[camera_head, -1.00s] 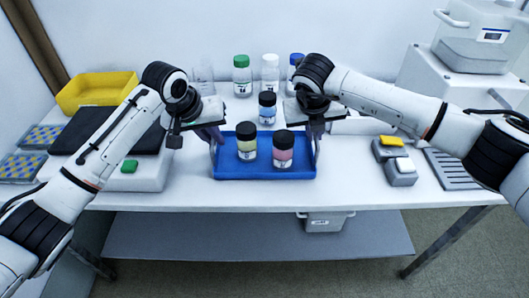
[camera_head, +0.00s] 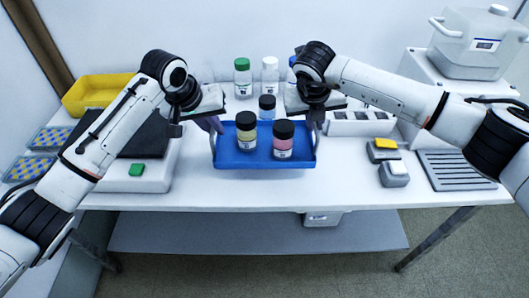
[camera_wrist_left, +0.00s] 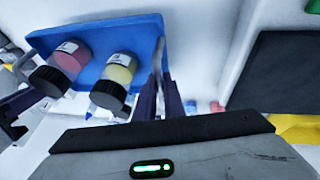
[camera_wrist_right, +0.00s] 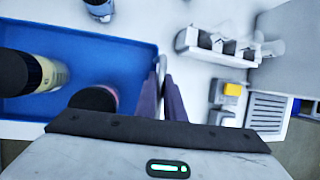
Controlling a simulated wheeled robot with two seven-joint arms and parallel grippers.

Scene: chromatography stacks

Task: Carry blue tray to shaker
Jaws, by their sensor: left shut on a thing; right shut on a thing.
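The blue tray (camera_head: 228,158) is held level above the white table, near its middle. It carries a yellow-filled bottle (camera_head: 246,142) and a pink-filled bottle (camera_head: 283,149), both upright with black caps. My left gripper (camera_head: 215,126) is shut on the tray's left handle, and my right gripper (camera_head: 317,120) on its right handle. The tray also shows in the left wrist view (camera_wrist_left: 98,38) and right wrist view (camera_wrist_right: 115,55). A white device with a black flat top and green button (camera_head: 137,169), seemingly the shaker, stands left, partly hidden by my left arm.
A blue-filled bottle (camera_head: 267,103) stands just behind the tray, its lower part hidden. Bottles with green (camera_head: 242,78) and white (camera_head: 270,77) caps stand farther back. A yellow bin (camera_head: 98,92) is back left. Small devices (camera_head: 393,173) and a grey slatted plate (camera_head: 455,170) are right.

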